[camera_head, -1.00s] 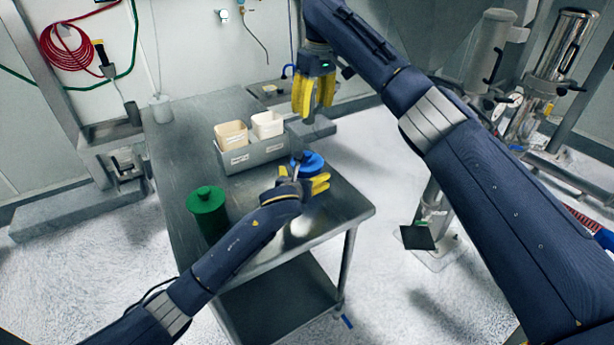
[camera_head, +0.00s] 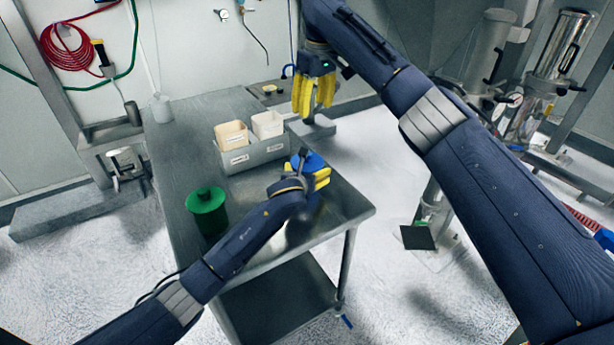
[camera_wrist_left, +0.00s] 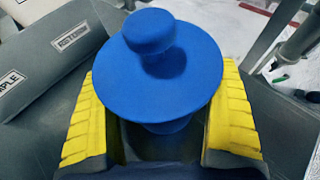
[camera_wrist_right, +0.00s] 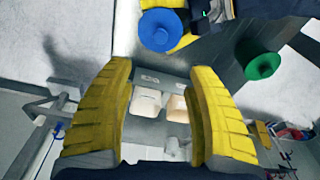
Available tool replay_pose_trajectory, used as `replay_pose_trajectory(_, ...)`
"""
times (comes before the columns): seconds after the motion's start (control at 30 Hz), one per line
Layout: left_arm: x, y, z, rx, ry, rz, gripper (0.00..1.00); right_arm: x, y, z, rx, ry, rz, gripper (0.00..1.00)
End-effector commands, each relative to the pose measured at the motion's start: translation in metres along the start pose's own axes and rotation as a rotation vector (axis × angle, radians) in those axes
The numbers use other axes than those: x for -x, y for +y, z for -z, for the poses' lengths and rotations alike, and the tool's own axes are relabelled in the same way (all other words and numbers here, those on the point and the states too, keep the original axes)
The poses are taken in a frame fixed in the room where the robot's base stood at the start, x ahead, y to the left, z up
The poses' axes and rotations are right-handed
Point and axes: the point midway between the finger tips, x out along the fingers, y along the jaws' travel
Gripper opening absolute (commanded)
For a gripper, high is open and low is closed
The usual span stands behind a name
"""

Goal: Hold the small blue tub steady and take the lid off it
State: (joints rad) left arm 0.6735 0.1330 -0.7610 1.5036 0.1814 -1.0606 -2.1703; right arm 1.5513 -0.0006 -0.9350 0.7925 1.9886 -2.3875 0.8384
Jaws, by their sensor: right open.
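The small blue tub with its round knobbed blue lid (camera_head: 312,160) stands at the table's right edge, beside the grey caddy. The lid is on it. In the left wrist view the lid (camera_wrist_left: 160,75) hides most of the tub body (camera_wrist_left: 168,126). My left gripper (camera_head: 318,180) is low at the tub, with one yellow finger on each side; dark gaps show between fingers and tub body, so it looks open around it. My right gripper (camera_head: 313,100) is open and empty, pointing down, above and beyond the tub; its view also shows the lid (camera_wrist_right: 160,30).
A grey caddy (camera_head: 255,154) with two cream containers stands behind the tub. A green lidded jar (camera_head: 206,205) stands at the table's left, near my left forearm.

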Motion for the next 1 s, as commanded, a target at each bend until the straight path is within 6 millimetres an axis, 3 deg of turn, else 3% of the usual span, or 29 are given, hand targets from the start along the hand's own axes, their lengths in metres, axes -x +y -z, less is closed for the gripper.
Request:
replay_pose_trajectory(0.07,0.0,0.0,0.0,0.0,0.0,0.0,0.83,0.0,0.0,0.0,0.0,0.0,0.0,0.56)
replay_pose_trajectory(0.5,0.0,0.0,0.0,0.0,0.0,0.0,0.31,0.0,0.0,0.0,0.0,0.0,0.0,0.56)
replay_pose_trajectory(0.67,0.0,0.0,0.0,0.0,0.0,0.0,0.31,-0.003,-0.004,0.002,-0.005,0.001,-0.007,0.55)
replay_pose_trajectory(1.0,0.0,0.0,0.0,0.0,0.0,0.0,0.31,-0.032,-0.047,0.023,-0.186,0.072,-0.124,0.55)
